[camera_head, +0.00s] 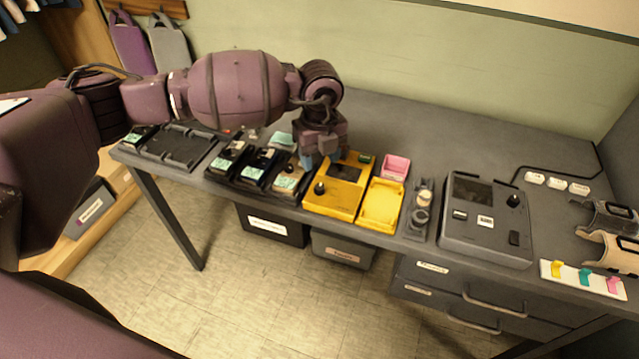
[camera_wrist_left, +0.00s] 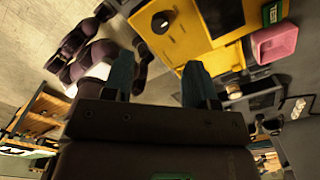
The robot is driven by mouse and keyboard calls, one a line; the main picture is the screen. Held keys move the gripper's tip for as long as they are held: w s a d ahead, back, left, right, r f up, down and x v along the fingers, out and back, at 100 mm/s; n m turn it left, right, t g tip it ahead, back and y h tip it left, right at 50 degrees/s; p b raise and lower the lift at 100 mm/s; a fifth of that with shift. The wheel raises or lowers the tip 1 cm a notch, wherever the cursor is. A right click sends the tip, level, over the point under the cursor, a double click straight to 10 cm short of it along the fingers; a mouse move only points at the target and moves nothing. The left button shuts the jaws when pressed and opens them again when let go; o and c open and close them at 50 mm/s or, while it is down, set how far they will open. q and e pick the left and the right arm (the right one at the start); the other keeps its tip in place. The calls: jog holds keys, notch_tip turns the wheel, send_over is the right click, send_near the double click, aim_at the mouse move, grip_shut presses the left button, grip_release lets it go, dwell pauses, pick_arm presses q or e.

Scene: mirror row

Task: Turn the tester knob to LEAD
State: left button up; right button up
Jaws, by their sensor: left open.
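A yellow boxy device (camera_head: 343,202) with a dark screen and a black knob (camera_head: 319,188) lies on the grey table, mid-length. A grey device (camera_head: 484,240) to its right has a screen and another black knob (camera_head: 513,201). I cannot read a LEAD mark on either, nor tell for sure which is the tester. My left gripper (camera_head: 318,157) is open and empty, with blue fingertips, above the back left of the yellow device. In the left wrist view, the gripper (camera_wrist_left: 157,66) is apart from the yellow device (camera_wrist_left: 185,38) and its knob (camera_wrist_left: 161,22). My right gripper is not in view.
A yellow tray (camera_head: 381,204), a pink box (camera_head: 396,167) and a dark stand (camera_head: 419,212) fill the space between the devices. Several black units with green labels (camera_head: 259,166) and a black tray (camera_head: 177,148) lie left. The table's back right is mostly clear.

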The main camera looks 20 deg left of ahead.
aim_at(319, 187)
pick_arm(q)
notch_tip(319, 187, down, 9)
jog(key=shift+r+b, duration=0.1)
jog(key=shift+b, duration=0.55)
jog(key=c, duration=0.9)
